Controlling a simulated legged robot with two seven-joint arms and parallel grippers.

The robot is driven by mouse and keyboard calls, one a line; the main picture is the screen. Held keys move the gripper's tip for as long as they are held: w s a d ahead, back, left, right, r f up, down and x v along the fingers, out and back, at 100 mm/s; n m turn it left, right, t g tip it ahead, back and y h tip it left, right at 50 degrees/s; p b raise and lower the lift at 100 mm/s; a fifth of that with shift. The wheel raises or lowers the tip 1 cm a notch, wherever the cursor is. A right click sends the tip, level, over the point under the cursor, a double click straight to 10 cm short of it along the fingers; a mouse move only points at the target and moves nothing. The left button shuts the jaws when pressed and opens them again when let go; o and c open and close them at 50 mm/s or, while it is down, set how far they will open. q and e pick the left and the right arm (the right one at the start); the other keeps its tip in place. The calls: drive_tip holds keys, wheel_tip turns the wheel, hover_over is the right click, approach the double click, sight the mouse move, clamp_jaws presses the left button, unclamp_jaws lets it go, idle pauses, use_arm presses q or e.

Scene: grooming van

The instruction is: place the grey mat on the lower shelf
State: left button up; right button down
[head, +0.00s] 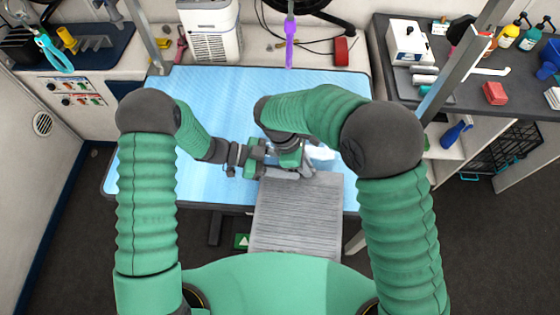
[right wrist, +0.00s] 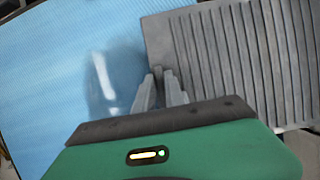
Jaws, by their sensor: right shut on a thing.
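The grey ribbed mat (head: 297,225) extends from the front edge of the blue grooming table toward my body. It also fills the upper right of the right wrist view (right wrist: 245,60). My right gripper (head: 290,172) is at the mat's far edge, with its fingers (right wrist: 160,92) shut on that edge. My left gripper (head: 254,160) is just left of it over the table, close to the mat's far left corner; its fingers are too small and overlapped to judge. A pale shelf (head: 440,147) shows below the right-hand counter.
The blue table (head: 215,95) is mostly clear, with a glossy patch near the right gripper. A blue spray bottle (head: 456,132) stands on the pale shelf. A post (head: 455,65) rises in front of the right counter. A dark wire crate (head: 500,150) sits at right.

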use_arm(q)
drive_tip(key=shift+a, duration=0.1)
clamp_jaws()
use_arm(e)
drive_tip(key=c, duration=1.3)
unclamp_jaws()
drive_tip(key=shift+a+r, duration=0.1)
